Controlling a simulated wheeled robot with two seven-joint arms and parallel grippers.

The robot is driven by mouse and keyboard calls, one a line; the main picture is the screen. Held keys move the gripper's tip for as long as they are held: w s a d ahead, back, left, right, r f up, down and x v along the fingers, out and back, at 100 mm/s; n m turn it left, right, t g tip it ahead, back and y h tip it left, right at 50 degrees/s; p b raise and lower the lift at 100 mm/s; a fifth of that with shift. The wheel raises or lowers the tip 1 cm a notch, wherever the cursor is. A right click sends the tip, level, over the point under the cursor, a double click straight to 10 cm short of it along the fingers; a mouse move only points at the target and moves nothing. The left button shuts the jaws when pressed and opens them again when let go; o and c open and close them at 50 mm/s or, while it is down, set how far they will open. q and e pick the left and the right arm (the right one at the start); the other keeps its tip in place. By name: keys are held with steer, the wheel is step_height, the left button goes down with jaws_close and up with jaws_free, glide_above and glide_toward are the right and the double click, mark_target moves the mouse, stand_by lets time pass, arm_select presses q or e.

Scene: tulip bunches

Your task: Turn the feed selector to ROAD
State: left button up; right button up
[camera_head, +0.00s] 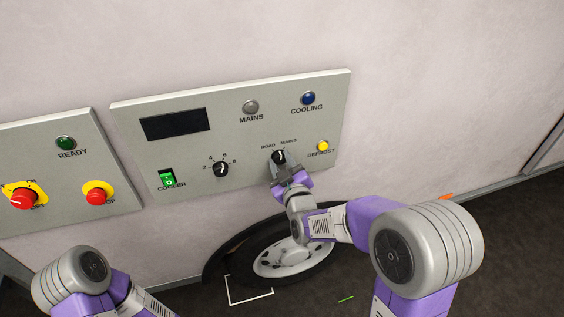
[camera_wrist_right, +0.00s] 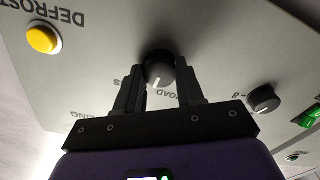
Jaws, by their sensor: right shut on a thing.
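The feed selector (camera_head: 279,156) is a black round knob with a white pointer line, below the ROAD and MAINS labels on the grey panel (camera_head: 225,134). It also shows in the right wrist view (camera_wrist_right: 159,69), where the line points toward the labels, roughly between them; the exact setting is hard to tell. My right gripper (camera_head: 281,166) is at the knob from below, its two dark fingers (camera_wrist_right: 162,82) on either side, shut on it. The fingers partly cover the labels in the wrist view. My left gripper is outside the frame; only its arm shows at lower left.
A cooler knob (camera_head: 220,169) and green COOLER switch (camera_head: 167,178) sit left of the selector. The yellow DEFROST button (camera_head: 322,146) is close on the right. Blue COOLING (camera_head: 308,98) and grey MAINS (camera_head: 251,107) lamps are above. A wheel (camera_head: 285,262) is below.

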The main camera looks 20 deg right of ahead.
steer(key=n, duration=0.4)
steer(key=shift+n+p, duration=0.3)
steer(key=shift+p, duration=0.1)
steer(key=shift+n+p, duration=0.35)
steer(key=shift+n, duration=1.45)
steer(key=o, duration=1)
steer(key=shift+o, duration=0.2)
steer(key=shift+s, duration=0.1)
steer(key=s, duration=0.7)
steer(key=shift+s, duration=0.2)
steer(key=shift+d, duration=0.15)
